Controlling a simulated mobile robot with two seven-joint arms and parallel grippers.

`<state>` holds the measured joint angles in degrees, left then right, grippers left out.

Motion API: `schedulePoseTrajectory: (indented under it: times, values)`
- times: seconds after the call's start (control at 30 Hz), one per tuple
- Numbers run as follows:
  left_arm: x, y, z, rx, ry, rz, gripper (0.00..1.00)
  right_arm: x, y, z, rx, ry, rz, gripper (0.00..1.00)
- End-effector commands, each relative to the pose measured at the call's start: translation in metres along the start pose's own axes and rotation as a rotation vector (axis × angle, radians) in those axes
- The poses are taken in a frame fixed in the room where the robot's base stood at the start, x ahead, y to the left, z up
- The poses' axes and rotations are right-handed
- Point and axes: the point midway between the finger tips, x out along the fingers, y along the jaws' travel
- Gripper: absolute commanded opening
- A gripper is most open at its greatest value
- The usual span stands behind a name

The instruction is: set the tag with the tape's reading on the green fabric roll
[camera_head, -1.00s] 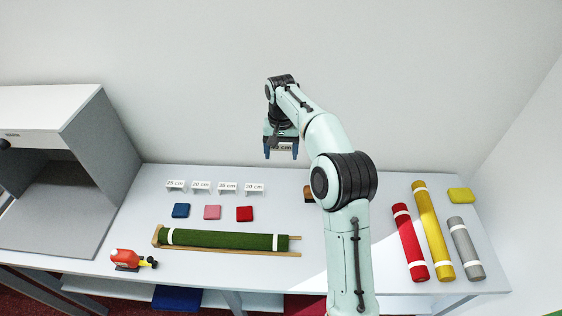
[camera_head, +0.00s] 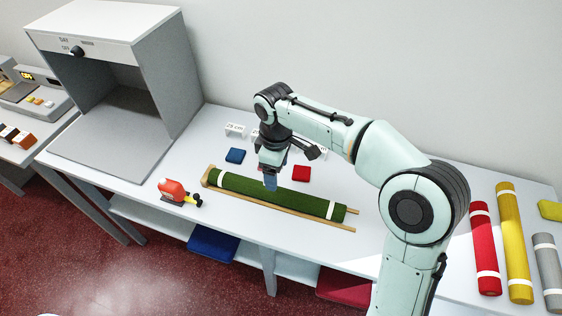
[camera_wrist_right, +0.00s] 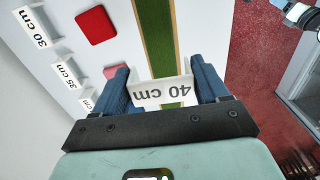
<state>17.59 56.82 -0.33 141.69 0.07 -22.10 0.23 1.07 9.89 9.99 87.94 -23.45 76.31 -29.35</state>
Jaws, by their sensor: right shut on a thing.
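My right gripper (camera_head: 270,184) is above the green fabric roll (camera_head: 290,199), over its left half as the head view shows it. It is shut on a white tag (camera_wrist_right: 163,91), which reads "40 cm" upside down in the right wrist view. The green roll also shows there as a strip (camera_wrist_right: 158,35) beyond the tag. I cannot tell whether the tag touches the roll. The roll lies in a wooden cradle (camera_head: 347,228) and has a white band at each end. My left gripper is out of view.
Standing tags (camera_head: 235,130) and blue and red swatches (camera_head: 235,155) (camera_head: 301,173) lie behind the roll, partly hidden by my arm. Red, yellow and grey rolls (camera_head: 484,250) (camera_head: 512,240) (camera_head: 546,268) lie at the right. A grey booth (camera_head: 160,75) stands at the left.

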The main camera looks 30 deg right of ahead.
Motion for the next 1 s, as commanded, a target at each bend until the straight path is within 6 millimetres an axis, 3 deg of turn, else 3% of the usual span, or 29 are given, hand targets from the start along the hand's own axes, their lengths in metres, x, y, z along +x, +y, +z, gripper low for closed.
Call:
schedulePoseTrajectory:
  times: [1.0]
  values:
    - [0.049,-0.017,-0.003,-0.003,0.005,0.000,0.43,0.066,0.001,0.000,0.006,-0.001,-0.002,0.45]
